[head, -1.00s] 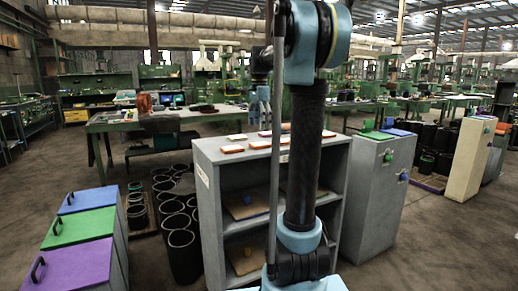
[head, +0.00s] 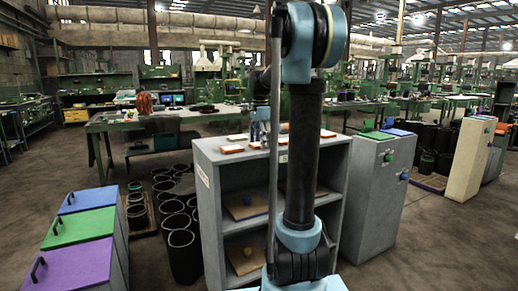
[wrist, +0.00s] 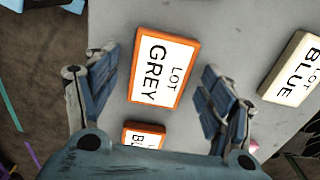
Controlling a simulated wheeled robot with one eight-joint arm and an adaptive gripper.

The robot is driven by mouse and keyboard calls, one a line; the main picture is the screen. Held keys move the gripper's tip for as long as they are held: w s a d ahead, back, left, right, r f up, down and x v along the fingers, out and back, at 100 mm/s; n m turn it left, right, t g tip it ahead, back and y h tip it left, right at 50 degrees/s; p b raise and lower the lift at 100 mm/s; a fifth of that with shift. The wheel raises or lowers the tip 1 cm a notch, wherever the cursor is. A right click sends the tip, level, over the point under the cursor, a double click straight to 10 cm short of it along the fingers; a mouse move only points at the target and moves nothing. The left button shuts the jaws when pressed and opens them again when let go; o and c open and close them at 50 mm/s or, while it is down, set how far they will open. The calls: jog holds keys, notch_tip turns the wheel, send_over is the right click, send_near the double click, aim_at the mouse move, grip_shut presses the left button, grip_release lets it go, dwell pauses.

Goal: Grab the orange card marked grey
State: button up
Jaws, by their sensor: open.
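The orange-edged card (wrist: 163,67) reads "LOT GREY" on its white face and lies flat on the grey cabinet top in the wrist view. My gripper (wrist: 157,72) is open, with one finger to the left of this card and one to the right, apart from it. In the head view my gripper (head: 258,128) is low over the cabinet top, partly hidden by my arm. Several small cards lie there, but their lettering is too small to read.
In the wrist view, a second orange-edged card (wrist: 143,136), lettering partly hidden, lies below the grey one. A cream-edged "LOT BLUE" card (wrist: 293,68) lies to the right. The grey shelf cabinet (head: 212,184) stands beside black bins (head: 182,250) and a grey locker (head: 378,190).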

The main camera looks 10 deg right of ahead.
jog(key=shift+c, duration=0.6)
jog(key=c, duration=1)
jog(key=shift+c, duration=0.2)
